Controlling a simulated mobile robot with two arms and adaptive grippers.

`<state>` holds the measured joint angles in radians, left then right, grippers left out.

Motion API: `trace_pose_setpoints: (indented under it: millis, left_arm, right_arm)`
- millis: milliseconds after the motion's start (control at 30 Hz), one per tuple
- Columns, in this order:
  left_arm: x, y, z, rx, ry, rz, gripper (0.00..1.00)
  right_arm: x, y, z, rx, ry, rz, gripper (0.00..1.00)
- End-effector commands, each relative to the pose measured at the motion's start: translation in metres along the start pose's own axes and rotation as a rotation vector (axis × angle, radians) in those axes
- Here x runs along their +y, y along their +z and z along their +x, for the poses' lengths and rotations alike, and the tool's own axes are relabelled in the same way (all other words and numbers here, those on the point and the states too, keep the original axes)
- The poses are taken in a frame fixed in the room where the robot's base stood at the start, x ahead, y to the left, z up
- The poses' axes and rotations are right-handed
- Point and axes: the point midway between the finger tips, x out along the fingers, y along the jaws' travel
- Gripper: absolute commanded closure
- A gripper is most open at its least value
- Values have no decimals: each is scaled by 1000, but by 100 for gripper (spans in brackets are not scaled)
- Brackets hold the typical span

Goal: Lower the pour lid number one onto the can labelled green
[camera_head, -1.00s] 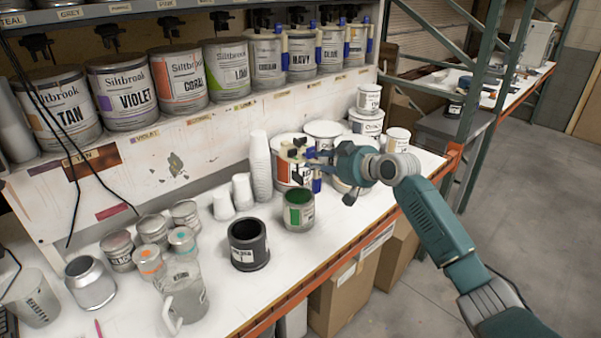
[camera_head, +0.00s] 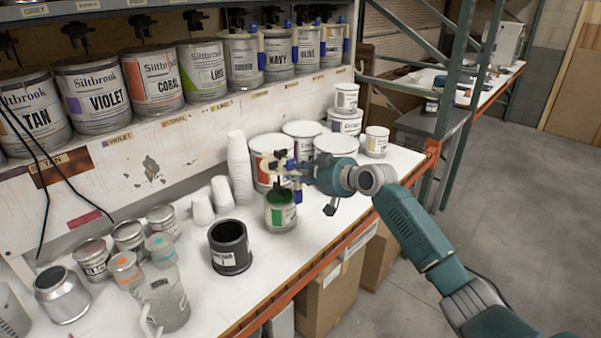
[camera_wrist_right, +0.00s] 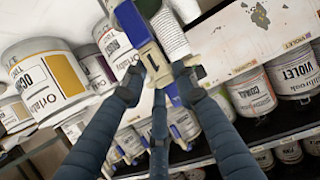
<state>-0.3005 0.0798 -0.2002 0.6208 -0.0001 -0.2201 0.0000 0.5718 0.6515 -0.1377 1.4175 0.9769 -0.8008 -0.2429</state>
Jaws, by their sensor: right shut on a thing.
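The can labelled green (camera_head: 281,215) stands upright and open on the white bench, with green showing inside. My right gripper (camera_head: 288,172) is above it, shut on the pour lid number one (camera_head: 272,163). The lid has a cream body, blue parts and a dark piece hanging down towards the can's mouth. I cannot tell whether that piece touches the can. In the right wrist view the pour lid (camera_wrist_right: 153,62), marked 1, sits between the fingertips of my right gripper (camera_wrist_right: 158,80). The green can is not clearly visible there. My left gripper is not in view.
Close around the green can are a black can (camera_head: 230,248) in front left, stacked white cups (camera_head: 239,170) behind left, and white-lidded cans (camera_head: 335,144) behind right. A glass jug (camera_head: 168,300) stands front left. The shelf above carries several labelled cans (camera_head: 92,95).

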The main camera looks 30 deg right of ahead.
Motion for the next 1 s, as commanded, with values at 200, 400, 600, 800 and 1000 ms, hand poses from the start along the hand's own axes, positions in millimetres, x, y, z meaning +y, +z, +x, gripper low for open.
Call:
trace_pose_setpoints:
  millis: [200, 400, 600, 800, 1000]
  left_arm:
    - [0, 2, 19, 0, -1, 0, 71]
    - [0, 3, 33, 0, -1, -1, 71]
    - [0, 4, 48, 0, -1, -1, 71]
    - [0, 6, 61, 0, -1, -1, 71]
    - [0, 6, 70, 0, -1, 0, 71]
  right_arm:
    - [1, 24, 10, 1, -1, 0, 100]
    - [2, 42, 18, 1, -1, 0, 100]
    - [4, 61, 26, 1, -1, 0, 100]
    - [5, 77, 33, 2, 0, 0, 100]
    - [6, 88, 38, 2, 0, 0, 100]
